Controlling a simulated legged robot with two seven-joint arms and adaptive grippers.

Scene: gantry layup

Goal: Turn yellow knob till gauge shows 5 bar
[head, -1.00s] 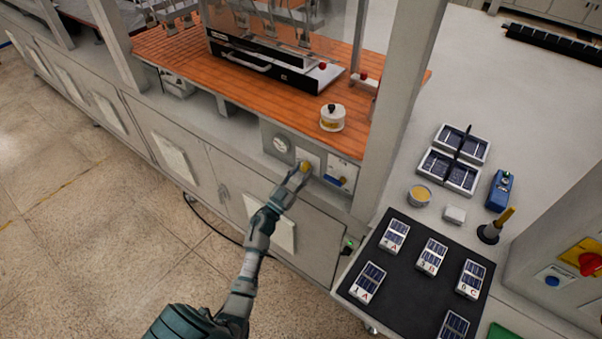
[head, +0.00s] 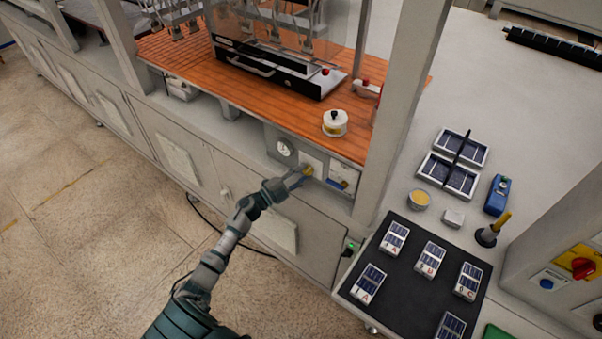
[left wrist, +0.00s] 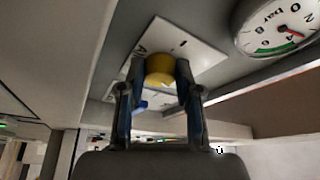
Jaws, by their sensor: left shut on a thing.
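The yellow knob (head: 308,171) is on a white plate (left wrist: 206,50) on the front panel below the wooden bench top. My left gripper (head: 301,177) is at the knob. In the left wrist view its two fingers (left wrist: 160,84) are shut on the sides of the yellow knob (left wrist: 160,68), and part of the knob shows between them. The round gauge (head: 285,148) is left of the knob. In the left wrist view the gauge (left wrist: 280,25) is cut off at the top right, tilted, with a red needle and green arc; I cannot read its value surely. My right gripper is not in view.
A second plate with a blue and yellow fitting (head: 343,178) is just right of the knob. A white round pot (head: 335,122) stands on the bench above. A grey post (head: 398,110) and a black mat (head: 406,271) with several panels are to the right.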

